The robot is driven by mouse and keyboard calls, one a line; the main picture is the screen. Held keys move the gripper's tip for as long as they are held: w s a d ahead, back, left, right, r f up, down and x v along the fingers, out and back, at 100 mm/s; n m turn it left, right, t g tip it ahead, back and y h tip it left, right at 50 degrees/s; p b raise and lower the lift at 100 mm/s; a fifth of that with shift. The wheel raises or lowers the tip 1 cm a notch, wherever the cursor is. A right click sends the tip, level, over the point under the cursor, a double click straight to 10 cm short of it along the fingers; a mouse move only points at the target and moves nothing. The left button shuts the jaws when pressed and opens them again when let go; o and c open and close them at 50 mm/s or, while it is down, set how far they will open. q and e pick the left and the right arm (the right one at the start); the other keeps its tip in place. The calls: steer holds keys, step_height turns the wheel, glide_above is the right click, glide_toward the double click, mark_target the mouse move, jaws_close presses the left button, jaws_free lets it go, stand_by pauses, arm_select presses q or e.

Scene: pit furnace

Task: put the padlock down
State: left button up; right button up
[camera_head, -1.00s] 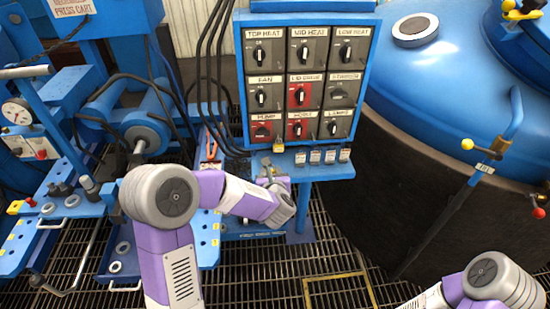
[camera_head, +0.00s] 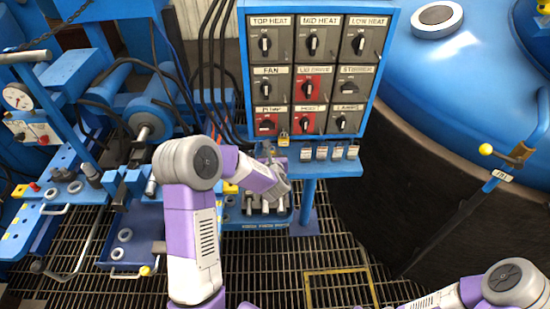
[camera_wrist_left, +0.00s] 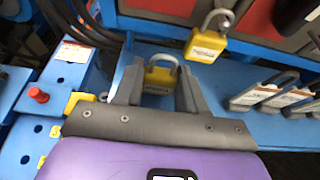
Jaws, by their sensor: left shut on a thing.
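In the left wrist view a yellow padlock (camera_wrist_left: 160,76) with a grey shackle is between the fingers of my left gripper (camera_wrist_left: 160,88), which is shut on it. The padlock is in front of the blue ledge (camera_wrist_left: 240,122) below the switch panel; I cannot tell whether it touches the ledge. In the head view my left gripper (camera_head: 268,152) is at the left end of this ledge, and the held padlock is not clearly visible there. My right gripper is out of view; only part of that arm shows at bottom right.
Another yellow padlock (camera_wrist_left: 206,44) hangs from the switch panel (camera_head: 310,75), just right of the gripper. Black cables (camera_head: 212,80) hang to the left. The furnace (camera_head: 440,150) stands at right.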

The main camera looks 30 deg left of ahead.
arm_select(q)
steer(key=shift+a+f, duration=0.2)
steer(key=shift+f, duration=0.4)
steer(key=shift+w+d, duration=0.15)
steer(key=shift+w, duration=0.1)
steer(key=shift+s+f, duration=0.1)
steer(key=o, duration=1.1)
